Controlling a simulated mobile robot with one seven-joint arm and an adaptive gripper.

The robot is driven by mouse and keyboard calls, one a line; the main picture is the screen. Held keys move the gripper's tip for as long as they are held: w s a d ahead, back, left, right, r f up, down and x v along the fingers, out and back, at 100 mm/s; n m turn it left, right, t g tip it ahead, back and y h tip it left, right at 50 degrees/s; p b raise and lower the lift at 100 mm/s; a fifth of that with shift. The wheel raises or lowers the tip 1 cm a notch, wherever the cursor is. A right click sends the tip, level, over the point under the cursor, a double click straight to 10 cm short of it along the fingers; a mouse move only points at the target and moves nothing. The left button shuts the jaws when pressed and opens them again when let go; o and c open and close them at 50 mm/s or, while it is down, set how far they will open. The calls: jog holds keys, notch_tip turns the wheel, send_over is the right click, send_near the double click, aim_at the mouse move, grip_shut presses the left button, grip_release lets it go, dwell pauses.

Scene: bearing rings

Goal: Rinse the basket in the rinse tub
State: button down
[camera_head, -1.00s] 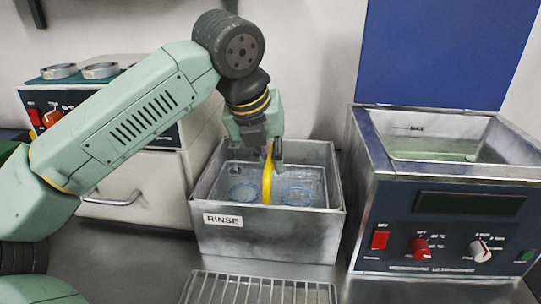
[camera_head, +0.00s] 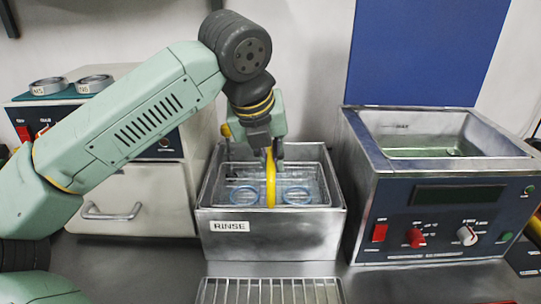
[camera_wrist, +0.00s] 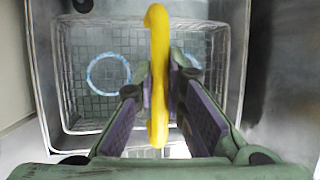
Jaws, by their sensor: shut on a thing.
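My gripper (camera_head: 271,155) points down over the rinse tub (camera_head: 272,243) and is shut on the yellow handle (camera_head: 270,185) of the wire basket. In the wrist view the handle (camera_wrist: 158,75) runs between the two finger pads (camera_wrist: 160,110). The basket (camera_wrist: 75,45) is a wire mesh box and sits inside the tub's walls. Two bluish rings lie in it, a left ring (camera_head: 244,196) and a right ring (camera_head: 297,195). In the wrist view the left ring (camera_wrist: 109,74) is clear, while the right one is partly hidden by a finger. I cannot tell whether the basket touches the tub floor.
A metal bath with a control panel (camera_head: 440,222) stands close on the right. A wire rack (camera_head: 270,291) lies in front of the tub. On the left, a drawer cabinet (camera_head: 130,190) carries two rings (camera_head: 95,83) on a green mat, behind my arm.

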jog(key=shift+r+p, duration=4.2)
jog(key=shift+r, duration=0.3)
jog(key=shift+s, duration=0.1)
